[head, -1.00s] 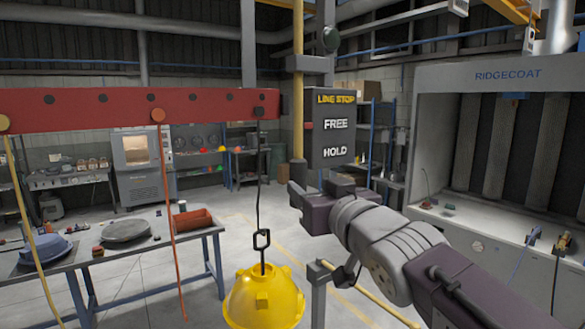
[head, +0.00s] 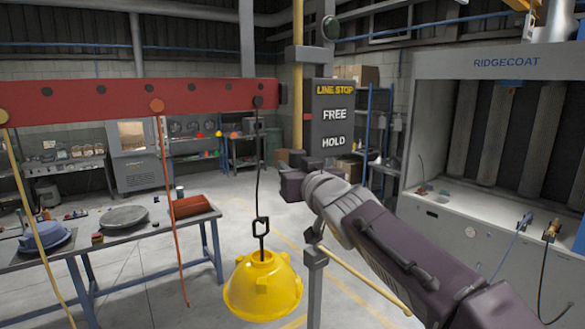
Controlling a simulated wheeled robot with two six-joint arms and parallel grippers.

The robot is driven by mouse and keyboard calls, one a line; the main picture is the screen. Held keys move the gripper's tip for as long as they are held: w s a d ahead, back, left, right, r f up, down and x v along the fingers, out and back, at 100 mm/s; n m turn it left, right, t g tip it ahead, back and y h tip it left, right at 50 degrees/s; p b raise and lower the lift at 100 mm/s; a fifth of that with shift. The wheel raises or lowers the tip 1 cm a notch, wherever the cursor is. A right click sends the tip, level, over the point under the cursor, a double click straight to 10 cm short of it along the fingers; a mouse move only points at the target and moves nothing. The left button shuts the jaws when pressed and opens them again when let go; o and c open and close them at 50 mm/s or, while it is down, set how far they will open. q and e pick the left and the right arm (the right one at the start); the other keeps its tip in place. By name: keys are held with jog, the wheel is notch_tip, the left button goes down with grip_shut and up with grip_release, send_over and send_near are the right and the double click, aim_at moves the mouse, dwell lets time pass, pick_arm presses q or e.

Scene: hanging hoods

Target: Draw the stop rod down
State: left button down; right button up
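A yellow upright rod (head: 297,100), which looks like the stop rod, runs down along the left side of the dark LINE STOP box (head: 332,115). The box reads FREE above HOLD, and a small red marker (head: 306,117) sits at its left edge level with FREE. My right gripper (head: 287,163) is at the rod's lower end, in front of or around it. I cannot tell whether it touches the rod. My wrist hides the fingers, so I cannot see whether they are open or shut. My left gripper is not in view.
A red beam (head: 130,103) crosses from the left. A yellow hood (head: 262,287) hangs from it on a hook, left of my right arm. Orange and yellow cords hang further left. A grey post (head: 314,285) stands beside my arm. A table (head: 150,240) is at left, a RIDGECOAT booth (head: 507,75) at right.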

grip_shut()
jog(key=shift+f, duration=0.15)
dwell(0.9)
notch_tip(320, 180, down, 6)
jog(key=b, duration=0.6)
jog(key=shift+f+b, duration=0.25)
jog(key=shift+b, duration=0.05)
jog(key=o, duration=0.7)
grip_release()
jog(key=shift+f, duration=0.1)
jog(key=shift+o, duration=1)
jog(key=shift+w, duration=0.1)
jog(key=shift+r, duration=0.2)
